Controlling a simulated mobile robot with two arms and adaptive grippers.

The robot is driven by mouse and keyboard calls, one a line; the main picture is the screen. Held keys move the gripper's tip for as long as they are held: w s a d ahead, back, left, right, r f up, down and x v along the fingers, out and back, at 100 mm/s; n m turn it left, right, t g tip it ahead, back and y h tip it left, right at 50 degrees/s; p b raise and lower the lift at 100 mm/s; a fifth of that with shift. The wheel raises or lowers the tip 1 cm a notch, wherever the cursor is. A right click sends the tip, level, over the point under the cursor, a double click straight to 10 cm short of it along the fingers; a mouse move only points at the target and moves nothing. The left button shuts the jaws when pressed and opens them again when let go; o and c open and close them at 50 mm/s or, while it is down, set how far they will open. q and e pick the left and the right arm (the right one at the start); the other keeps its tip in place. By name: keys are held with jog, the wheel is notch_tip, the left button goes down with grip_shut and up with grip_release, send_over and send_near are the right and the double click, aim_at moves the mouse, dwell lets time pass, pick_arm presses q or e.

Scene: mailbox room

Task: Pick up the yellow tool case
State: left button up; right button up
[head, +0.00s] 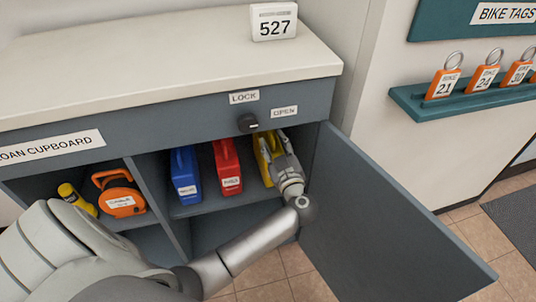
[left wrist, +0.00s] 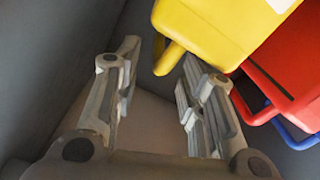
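The yellow tool case (head: 262,158) stands on the shelf inside the open right compartment of the loan cupboard, partly hidden behind my left gripper (head: 278,148). In the left wrist view the yellow tool case (left wrist: 212,30) is at the top, its handle just beyond the fingertips. There my left gripper (left wrist: 160,68) is open, with nothing between its fingers. The handle looks close to the right finger; I cannot tell whether they touch. My right gripper is not in view.
A red case (head: 227,166) and a blue case (head: 185,174) stand left of the yellow one. The open cupboard door (head: 385,225) is close on the right of my arm. An orange reel (head: 118,192) and a yellow torch-like item (head: 75,199) lie in the left compartment.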

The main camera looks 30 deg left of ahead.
pick_arm(q)
jog(key=b+x, duration=0.1)
jog(key=x, duration=0.3)
jog(key=shift+w+a, duration=0.3)
jog(key=shift+a, duration=0.15)
jog(key=shift+w+a+b, duration=0.3)
jog(key=shift+a, duration=0.05)
grip_shut()
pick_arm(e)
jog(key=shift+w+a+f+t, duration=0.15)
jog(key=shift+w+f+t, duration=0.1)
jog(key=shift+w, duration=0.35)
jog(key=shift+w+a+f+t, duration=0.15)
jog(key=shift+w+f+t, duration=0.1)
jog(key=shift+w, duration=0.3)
pick_arm(q)
jog(key=shift+r, duration=0.2)
